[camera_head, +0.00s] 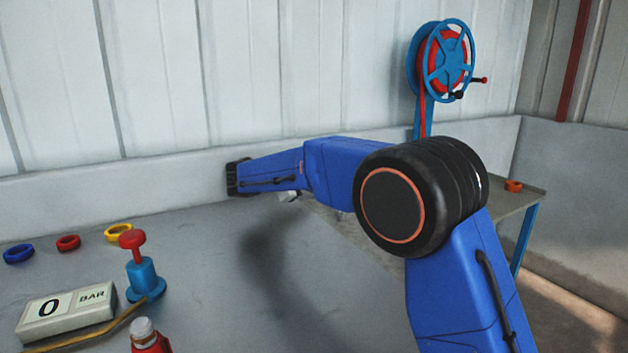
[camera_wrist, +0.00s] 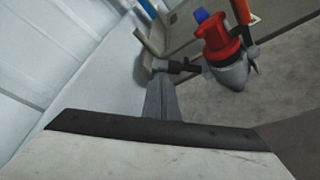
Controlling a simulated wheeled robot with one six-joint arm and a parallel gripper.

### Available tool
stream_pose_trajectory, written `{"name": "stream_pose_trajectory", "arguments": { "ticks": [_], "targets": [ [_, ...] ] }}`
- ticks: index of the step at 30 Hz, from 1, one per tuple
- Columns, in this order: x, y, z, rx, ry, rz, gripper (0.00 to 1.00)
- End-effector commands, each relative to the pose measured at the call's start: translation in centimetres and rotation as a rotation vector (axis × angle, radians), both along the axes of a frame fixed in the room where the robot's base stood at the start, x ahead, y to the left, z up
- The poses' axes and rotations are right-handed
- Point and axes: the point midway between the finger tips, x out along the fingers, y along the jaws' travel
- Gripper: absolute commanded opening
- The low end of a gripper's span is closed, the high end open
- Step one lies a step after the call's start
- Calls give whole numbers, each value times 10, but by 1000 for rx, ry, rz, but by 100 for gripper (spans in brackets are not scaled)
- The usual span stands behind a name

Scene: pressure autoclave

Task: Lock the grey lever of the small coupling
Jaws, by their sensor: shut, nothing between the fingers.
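The small coupling (camera_wrist: 222,48) shows in the wrist view at the upper right, with a red body, a blue piece on top and a grey lower part. A dark stub (camera_wrist: 184,67) reaches left from it toward my fingers; I cannot tell whether it is part of the lever. My gripper (camera_wrist: 160,75) is shut and empty, left of the red body, with its tips close to the stub. Contact cannot be told. In the head view my blue arm hides the gripper and most of the coupling.
A pale wall stands close behind my gripper. On the grey bench are a 0 BAR display (camera_head: 66,309), a red-knobbed blue valve (camera_head: 142,268), and blue, red and yellow rings (camera_head: 118,232). A hose reel (camera_head: 446,62) stands at the back right. The bench middle is clear.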

Motion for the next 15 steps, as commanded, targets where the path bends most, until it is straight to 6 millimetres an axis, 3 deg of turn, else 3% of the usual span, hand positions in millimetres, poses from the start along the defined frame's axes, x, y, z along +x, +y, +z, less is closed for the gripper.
{"name": "stream_pose_trajectory", "arguments": {
  "ticks": [15],
  "targets": [
    [-17,-12,19,217,-322,1,0]
  ]
}}
